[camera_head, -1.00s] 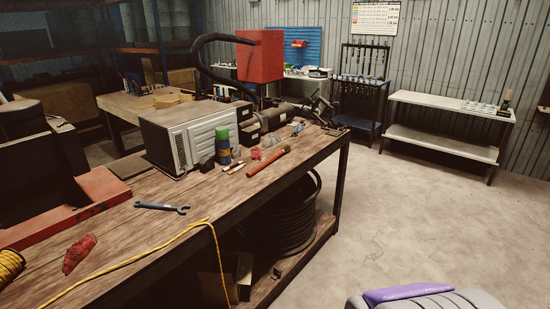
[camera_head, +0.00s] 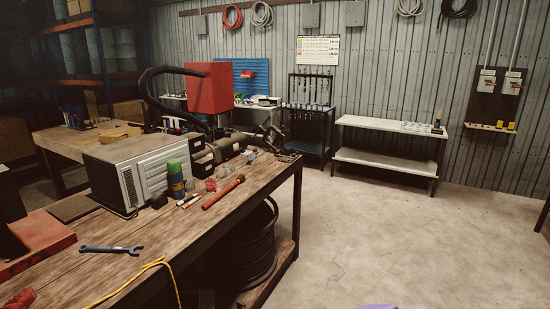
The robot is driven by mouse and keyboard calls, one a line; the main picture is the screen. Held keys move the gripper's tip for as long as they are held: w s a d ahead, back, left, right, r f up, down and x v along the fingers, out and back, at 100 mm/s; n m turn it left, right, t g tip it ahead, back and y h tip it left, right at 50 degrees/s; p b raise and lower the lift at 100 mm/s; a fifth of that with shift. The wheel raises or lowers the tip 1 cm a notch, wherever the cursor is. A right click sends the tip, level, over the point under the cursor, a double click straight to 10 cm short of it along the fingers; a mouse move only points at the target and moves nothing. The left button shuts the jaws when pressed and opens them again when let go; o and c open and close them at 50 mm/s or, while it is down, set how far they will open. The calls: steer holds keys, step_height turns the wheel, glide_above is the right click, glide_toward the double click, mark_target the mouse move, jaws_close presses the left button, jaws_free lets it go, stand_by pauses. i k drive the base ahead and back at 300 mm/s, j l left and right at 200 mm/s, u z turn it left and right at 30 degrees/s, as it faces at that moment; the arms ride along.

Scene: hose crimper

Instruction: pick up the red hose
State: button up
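A short straight red hose (camera_head: 223,193) lies on the wooden workbench (camera_head: 165,232), close to its right edge. It is slanted, with its far end toward the back of the bench. A coiled red hose (camera_head: 232,17) also hangs high on the far wall.
A wrench (camera_head: 111,249), a yellow rope (camera_head: 128,282), a green-topped can (camera_head: 175,179) and a white-fronted box (camera_head: 130,172) are on the bench. A black hose coil (camera_head: 245,260) is below it. The concrete floor (camera_head: 385,235) to the right is clear.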

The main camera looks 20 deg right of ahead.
mark_target(219, 195)
steer(key=i+l, duration=0.1)
steer(key=i, duration=0.7)
steer(key=i+l, duration=0.15)
steer(key=i, duration=0.65)
steer(key=i+l, duration=0.1)
steer(key=i, duration=0.7)
